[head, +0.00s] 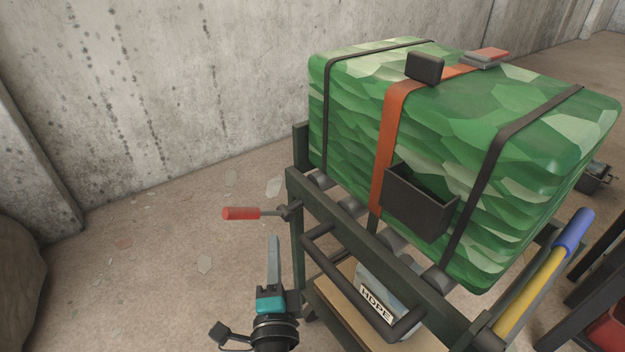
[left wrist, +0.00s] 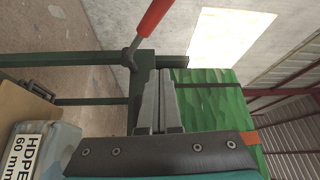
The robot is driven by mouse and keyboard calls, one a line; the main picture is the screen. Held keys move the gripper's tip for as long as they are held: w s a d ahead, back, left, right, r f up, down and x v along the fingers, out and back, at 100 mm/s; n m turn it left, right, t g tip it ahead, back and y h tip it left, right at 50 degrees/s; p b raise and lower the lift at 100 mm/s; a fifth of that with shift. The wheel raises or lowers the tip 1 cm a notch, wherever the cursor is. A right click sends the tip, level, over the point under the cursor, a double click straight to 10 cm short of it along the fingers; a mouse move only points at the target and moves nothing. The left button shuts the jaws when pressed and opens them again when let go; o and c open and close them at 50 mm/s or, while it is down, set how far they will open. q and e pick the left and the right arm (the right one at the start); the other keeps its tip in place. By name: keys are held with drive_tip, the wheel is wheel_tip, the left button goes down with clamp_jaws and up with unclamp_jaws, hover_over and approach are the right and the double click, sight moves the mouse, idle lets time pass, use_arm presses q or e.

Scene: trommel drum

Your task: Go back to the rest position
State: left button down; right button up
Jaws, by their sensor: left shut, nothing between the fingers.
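My left gripper (head: 273,240) points upward at the lower middle of the head view, left of the dark green stand (head: 345,224). Its fingers are together with nothing between them. They also show in the left wrist view (left wrist: 158,84), in front of the stand's frame (left wrist: 142,92). A lever with a red handle (head: 241,213) sticks out left from the stand's corner, above and left of the gripper; it also shows in the left wrist view (left wrist: 154,18). My right gripper is not in view.
A green faceted drum (head: 455,150) with black and orange straps lies on the stand. A bag marked HDPE (head: 380,296) is on the board below. A blue and yellow bar (head: 545,270) runs at the right. Floor on the left is mostly clear, up to a concrete wall (head: 170,90).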

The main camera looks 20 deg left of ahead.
use_arm(q)
drive_tip(key=s+a+f+n+g, duration=0.7)
drive_tip(key=s+f+n+g, duration=0.1)
drive_tip(key=n+g, duration=0.1)
drive_tip(key=s+d+f+n+g+h, duration=0.1)
drive_tip(key=s+d+f+g+h, duration=0.1)
drive_tip(key=s+d+g+h, duration=0.45)
wheel_tip(320, 180, down, 15)
drive_tip(key=s+p, duration=0.3)
drive_tip(key=p, duration=0.5)
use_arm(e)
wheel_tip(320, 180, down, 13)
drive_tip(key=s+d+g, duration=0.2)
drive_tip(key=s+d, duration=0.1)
use_arm(q)
drive_tip(key=s+a+f+p, duration=0.5)
drive_tip(key=s+f, duration=0.1)
drive_tip(key=s, duration=0.5)
drive_tip(key=shift+f+p, duration=0.15)
drive_tip(key=shift+p, duration=0.2)
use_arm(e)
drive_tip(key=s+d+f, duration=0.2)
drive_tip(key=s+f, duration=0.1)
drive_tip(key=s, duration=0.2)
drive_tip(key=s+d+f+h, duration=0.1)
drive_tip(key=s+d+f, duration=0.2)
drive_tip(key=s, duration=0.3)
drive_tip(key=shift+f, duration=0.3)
